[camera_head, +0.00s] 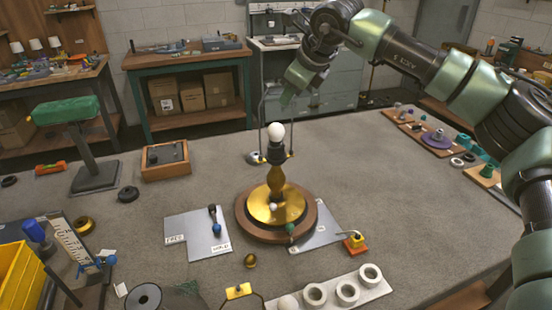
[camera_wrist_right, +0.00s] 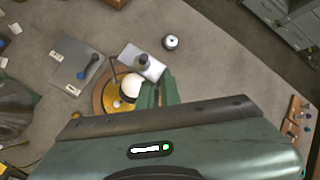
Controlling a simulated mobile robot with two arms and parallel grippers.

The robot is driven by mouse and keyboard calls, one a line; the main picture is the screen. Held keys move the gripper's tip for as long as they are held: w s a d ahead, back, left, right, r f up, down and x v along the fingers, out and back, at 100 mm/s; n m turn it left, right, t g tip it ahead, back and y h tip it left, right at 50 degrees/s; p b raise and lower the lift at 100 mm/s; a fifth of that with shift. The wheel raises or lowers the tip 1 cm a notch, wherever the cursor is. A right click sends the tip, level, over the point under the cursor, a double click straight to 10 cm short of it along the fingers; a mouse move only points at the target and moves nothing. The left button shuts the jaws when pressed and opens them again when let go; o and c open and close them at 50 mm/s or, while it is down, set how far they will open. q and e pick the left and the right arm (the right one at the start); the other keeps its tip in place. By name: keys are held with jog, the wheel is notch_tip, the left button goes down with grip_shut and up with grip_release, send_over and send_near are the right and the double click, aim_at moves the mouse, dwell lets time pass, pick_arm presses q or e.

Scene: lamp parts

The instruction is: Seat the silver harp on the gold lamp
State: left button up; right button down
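The gold lamp (camera_head: 276,179) stands upright on a round wooden base (camera_head: 243,218), with a white bulb (camera_head: 276,132) on its dark socket. The bulb also shows in the wrist view (camera_wrist_right: 131,86). The silver harp (camera_head: 262,120) is a thin wire loop, upright, with its two legs on either side of the bulb. Its lower ends are near small gold ends beside the socket; I cannot tell whether they touch. My right gripper (camera_head: 288,96) is above the bulb, its green fingers close together at the harp's top, seemingly shut on it. My left gripper is out of view.
Grey plates (camera_head: 198,232) lie beside the lamp base. A wooden box (camera_head: 166,161) and a green-topped stand (camera_head: 94,178) are at the left. A white strip with rings (camera_head: 347,291) is in front. The table to the right of the lamp is mostly clear.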

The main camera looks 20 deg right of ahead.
jog(key=shift+f, duration=0.1)
jog(key=c, duration=1.5)
grip_release()
jog(key=shift+c, duration=0.2)
